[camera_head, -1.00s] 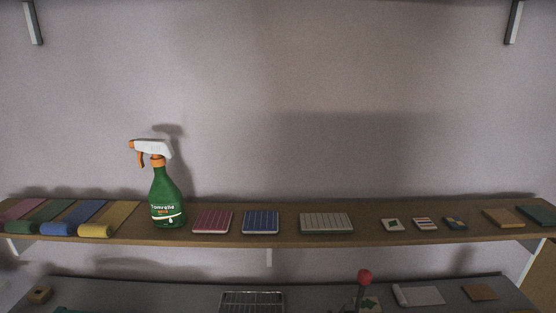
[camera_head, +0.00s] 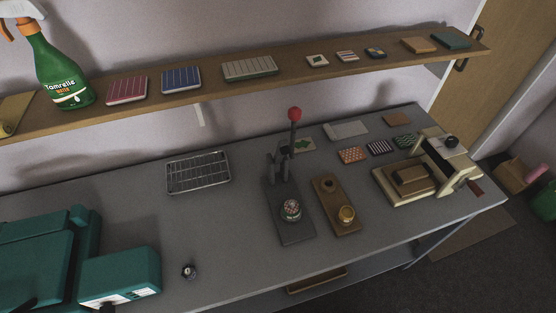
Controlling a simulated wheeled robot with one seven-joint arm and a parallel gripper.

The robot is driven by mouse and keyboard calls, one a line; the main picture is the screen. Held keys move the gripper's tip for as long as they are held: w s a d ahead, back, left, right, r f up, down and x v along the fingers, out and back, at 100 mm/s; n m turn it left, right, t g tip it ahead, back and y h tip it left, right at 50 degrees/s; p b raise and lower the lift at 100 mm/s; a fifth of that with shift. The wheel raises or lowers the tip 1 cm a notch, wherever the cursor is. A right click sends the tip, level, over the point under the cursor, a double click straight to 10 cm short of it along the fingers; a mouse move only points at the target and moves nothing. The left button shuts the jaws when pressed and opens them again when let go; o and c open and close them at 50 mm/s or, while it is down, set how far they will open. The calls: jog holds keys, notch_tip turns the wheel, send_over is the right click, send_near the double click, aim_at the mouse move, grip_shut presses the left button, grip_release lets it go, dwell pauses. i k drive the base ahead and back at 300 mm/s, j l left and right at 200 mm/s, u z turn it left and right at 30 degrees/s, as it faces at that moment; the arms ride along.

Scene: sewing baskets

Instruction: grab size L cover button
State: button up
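No cover button with a readable size L mark shows. A small round dark and light piece (camera_head: 189,271) lies alone on the grey table, right of the teal machine; it may be a button, but its marking is too small to read. A hand press (camera_head: 286,200) with a red knob stands mid-table, with a round patterned piece (camera_head: 291,208) on its base. Right of it, a brown wooden block (camera_head: 335,204) carries a brass-coloured round piece (camera_head: 347,214). My gripper is not in view.
A teal machine (camera_head: 119,276) fills the table's left front. A wire rack (camera_head: 198,172) lies behind. A cream machine (camera_head: 447,158) and fabric squares (camera_head: 352,155) are at the right. The shelf (camera_head: 213,90) holds a green spray bottle (camera_head: 58,72) and flat cloth pieces.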

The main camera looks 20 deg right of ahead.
aim_at(291, 206)
jog(key=i+j, duration=0.1)
jog(key=j, duration=0.35)
jog(key=i+j, duration=0.1)
jog(key=j, duration=0.35)
jog(key=i+j, duration=0.15)
jog(key=j, duration=0.35)
jog(key=z, duration=0.05)
